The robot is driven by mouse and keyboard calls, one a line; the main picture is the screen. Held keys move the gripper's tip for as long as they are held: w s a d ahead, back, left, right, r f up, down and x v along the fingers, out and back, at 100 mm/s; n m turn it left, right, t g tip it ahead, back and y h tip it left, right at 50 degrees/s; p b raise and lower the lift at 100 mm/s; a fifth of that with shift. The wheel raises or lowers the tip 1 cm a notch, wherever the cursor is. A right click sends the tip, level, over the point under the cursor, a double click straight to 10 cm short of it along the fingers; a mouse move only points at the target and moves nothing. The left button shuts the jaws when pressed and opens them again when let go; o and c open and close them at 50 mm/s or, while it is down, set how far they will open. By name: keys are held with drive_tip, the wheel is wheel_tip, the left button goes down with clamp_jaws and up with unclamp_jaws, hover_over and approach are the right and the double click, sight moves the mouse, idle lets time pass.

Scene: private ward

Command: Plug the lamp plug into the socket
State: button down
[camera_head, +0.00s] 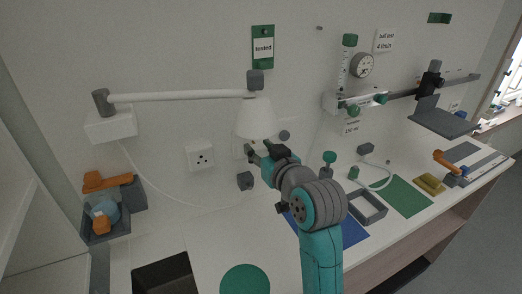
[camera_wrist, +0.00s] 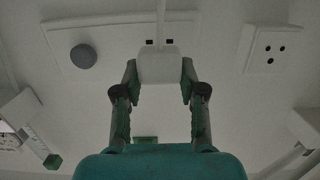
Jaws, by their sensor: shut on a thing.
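The white lamp plug (camera_wrist: 159,66) is held between the two fingertips of my gripper (camera_wrist: 159,88) in the wrist view. Two small dark marks show at its upper edge, and a white strip runs upward behind it. In the head view my gripper (camera_head: 254,155) is beside the wall, just below the lamp shade (camera_head: 257,118); the plug is hard to make out there. The white wall socket (camera_head: 201,157), with dark holes, is left of my gripper, apart from it. In the wrist view the socket (camera_wrist: 270,48) is at the upper right, and its face is uncovered.
The lamp's white arm (camera_head: 180,97) extends from its wall mount (camera_head: 110,124), with a thin cord (camera_head: 158,184) hanging below. A round grey knob (camera_head: 284,134) is on the wall right of my gripper. A dark bin (camera_head: 166,272) and green disc (camera_head: 245,279) are on the counter.

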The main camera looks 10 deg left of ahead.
drive_tip(key=shift+x, duration=1.1)
drive_tip(key=c, duration=0.6)
unclamp_jaws()
drive_tip(key=shift+w+r, duration=0.1)
drive_tip(key=shift+r, duration=0.1)
drive_tip(key=shift+f+v, duration=0.15)
drive_tip(key=shift+v, duration=2.5)
drive_tip(key=shift+f+v, duration=0.15)
drive_tip(key=shift+v, duration=2.5)
drive_tip(key=shift+f+v, duration=0.15)
drive_tip(key=shift+v, duration=2.5)
